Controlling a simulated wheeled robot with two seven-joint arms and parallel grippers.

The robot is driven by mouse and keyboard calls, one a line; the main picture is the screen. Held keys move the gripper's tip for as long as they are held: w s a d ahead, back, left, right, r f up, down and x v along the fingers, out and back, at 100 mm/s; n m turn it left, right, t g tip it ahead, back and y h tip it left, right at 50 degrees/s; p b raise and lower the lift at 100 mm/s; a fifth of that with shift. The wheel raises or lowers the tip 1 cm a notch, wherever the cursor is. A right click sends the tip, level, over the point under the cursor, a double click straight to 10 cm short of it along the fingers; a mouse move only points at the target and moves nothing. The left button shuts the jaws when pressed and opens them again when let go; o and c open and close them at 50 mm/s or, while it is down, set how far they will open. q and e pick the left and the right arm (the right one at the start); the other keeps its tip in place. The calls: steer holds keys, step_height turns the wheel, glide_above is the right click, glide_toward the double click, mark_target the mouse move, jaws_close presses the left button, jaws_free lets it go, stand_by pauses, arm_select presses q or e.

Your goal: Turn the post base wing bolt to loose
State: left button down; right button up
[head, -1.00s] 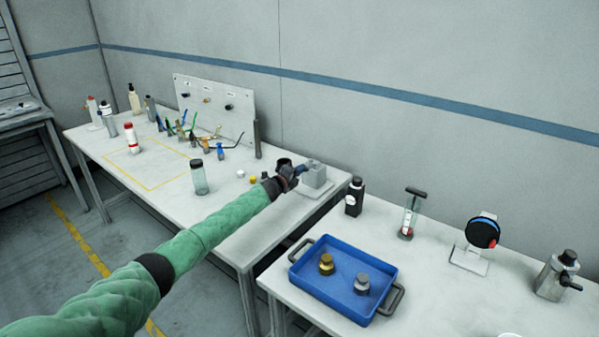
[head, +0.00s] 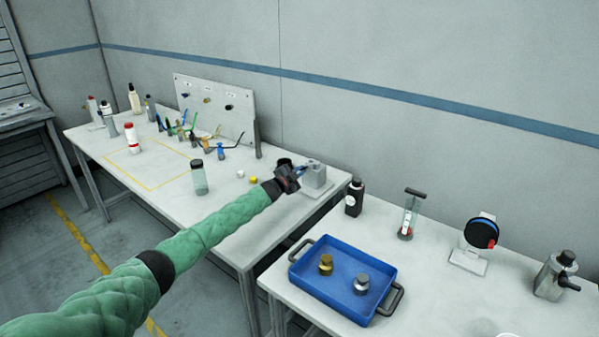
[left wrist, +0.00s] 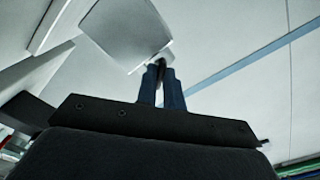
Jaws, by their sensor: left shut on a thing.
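The post base is a grey block (head: 316,180) on a pale plate at the right end of the far table. It also shows as a pale shape in the left wrist view (left wrist: 112,28). My left gripper (head: 301,170) is at the left side of the block. In the left wrist view its two blue fingers (left wrist: 161,84) are shut on a small dark piece (left wrist: 161,66), which I take for the wing bolt. The fingers hide most of it, so its exact angle cannot be told. My right gripper is not in view.
A black bottle (head: 354,198) stands close to the right of the post base. A blue tray (head: 335,297) with two small weights is on the nearer table. A clear bottle (head: 199,178) and small white and yellow pieces stand left of my gripper.

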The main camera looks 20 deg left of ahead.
arm_select(q)
steer(key=shift+s+d+f+n+b, duration=0.15)
steer(key=shift+n+b, duration=0.1)
steer(key=shift+n, duration=2.3)
steer(key=shift+w+a+f+n+b, duration=0.1)
steer(key=shift+n+b, duration=0.1)
steer(key=shift+n, duration=2.35)
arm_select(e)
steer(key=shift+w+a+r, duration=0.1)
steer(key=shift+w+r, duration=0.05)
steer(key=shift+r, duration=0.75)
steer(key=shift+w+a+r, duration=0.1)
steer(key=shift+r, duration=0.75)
arm_select(q)
steer(key=c, duration=1.5)
jaws_free()
steer(key=shift+s, duration=0.1)
